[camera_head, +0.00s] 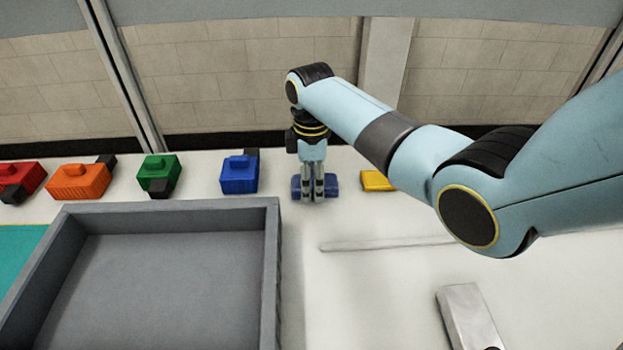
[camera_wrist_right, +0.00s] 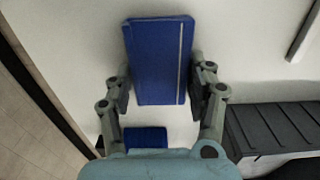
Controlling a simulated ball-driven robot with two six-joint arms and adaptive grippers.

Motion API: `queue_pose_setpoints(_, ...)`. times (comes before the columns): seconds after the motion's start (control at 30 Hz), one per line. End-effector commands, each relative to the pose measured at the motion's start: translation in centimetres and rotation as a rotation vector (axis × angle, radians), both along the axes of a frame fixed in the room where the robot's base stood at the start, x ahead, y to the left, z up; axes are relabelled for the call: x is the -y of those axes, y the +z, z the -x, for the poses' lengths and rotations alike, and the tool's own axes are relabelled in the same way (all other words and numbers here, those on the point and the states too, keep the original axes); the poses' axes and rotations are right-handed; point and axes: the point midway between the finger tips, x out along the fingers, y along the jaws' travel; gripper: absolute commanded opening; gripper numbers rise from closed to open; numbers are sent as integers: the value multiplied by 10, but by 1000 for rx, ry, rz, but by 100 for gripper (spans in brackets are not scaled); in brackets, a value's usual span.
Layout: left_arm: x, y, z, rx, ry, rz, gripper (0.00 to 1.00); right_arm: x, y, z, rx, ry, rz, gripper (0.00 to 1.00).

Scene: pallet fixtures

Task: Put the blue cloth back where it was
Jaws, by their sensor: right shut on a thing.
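A dark blue thing that I take for the blue cloth (camera_head: 330,186) is at the tips of my right gripper (camera_head: 313,192), on or just above the white surface behind the grey tray. In the wrist view my right gripper (camera_wrist_right: 160,92) is shut on it, and the blue cloth (camera_wrist_right: 158,55) shows as a flat rectangle with a pale line along one side. A smaller blue patch (camera_wrist_right: 146,138) shows nearer the palm; I cannot tell whether it is part of the cloth. My left gripper is not in view.
A grey empty tray (camera_head: 272,250) stands at the front left. Red (camera_head: 25,176), orange (camera_head: 78,182), green (camera_head: 157,172) and blue (camera_head: 239,176) blocks stand along the back; a yellow block (camera_head: 376,181) is to the right. A low white bar (camera_head: 385,243) and a grey bar (camera_head: 468,315) lie in front.

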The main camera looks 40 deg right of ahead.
Motion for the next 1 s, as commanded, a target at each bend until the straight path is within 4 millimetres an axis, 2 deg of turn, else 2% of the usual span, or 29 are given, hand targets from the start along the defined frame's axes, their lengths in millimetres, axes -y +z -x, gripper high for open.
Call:
queue_pose_setpoints(0.03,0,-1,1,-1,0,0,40,0,-2,0,0,0,0,25)
queue_pose_setpoints(0.07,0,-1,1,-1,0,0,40,0,-1,0,0,0,0,59)
queue_pose_setpoints(0.2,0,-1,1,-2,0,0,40,0,-1,0,0,0,0,78)
queue_pose_setpoints(0.57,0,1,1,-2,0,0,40,0,4,0,0,0,0,79)
queue_pose_setpoints(0.67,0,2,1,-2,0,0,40,1,17,0,2,0,0,79)
queue_pose_setpoints(1.0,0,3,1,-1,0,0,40,1,92,-1,3,0,1,79)
